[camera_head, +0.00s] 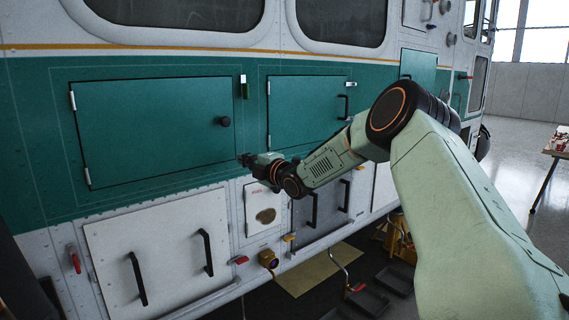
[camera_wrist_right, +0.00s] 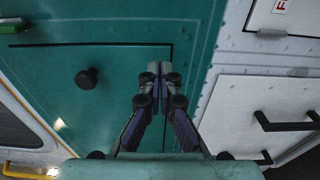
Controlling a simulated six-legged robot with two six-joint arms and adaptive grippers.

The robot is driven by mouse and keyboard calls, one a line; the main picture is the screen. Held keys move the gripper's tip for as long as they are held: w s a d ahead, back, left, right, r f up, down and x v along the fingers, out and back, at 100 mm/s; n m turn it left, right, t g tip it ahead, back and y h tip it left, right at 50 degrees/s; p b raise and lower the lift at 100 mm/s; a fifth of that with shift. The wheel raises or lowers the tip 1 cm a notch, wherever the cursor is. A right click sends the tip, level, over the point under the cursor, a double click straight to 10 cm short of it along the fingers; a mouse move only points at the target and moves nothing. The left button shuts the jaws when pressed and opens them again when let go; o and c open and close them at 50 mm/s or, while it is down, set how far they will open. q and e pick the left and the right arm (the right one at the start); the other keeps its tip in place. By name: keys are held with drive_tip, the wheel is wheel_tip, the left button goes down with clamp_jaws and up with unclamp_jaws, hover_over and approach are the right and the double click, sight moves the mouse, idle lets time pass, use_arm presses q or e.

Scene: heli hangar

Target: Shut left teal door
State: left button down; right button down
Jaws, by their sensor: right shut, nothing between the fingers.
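The left teal door (camera_head: 150,130) is a flat panel on the vehicle's side, with hinges on its left edge and a round black knob (camera_head: 224,121) near its right edge. It looks flush or nearly flush; a dark line runs along its edges in the right wrist view, where the door (camera_wrist_right: 60,105) and knob (camera_wrist_right: 87,78) also show. My right gripper (camera_head: 243,159) is shut and empty, just below and right of the knob, by the door's lower right corner. Its fingertips (camera_wrist_right: 160,68) overlap that corner in the wrist view; contact cannot be told. My left gripper is out of view.
A second teal door (camera_head: 305,108) with a black handle is to the right. White panels (camera_head: 165,250) with black bar handles lie below. A yellow fixture (camera_head: 268,258) and steps (camera_head: 370,298) stick out low. Open floor (camera_head: 510,150) and a table (camera_head: 556,150) are at right.

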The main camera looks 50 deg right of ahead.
drive_tip(key=s+d, duration=0.6)
drive_tip(key=s, duration=0.1)
drive_tip(key=shift+s, duration=0.3)
drive_tip(key=shift+w+r, duration=0.1)
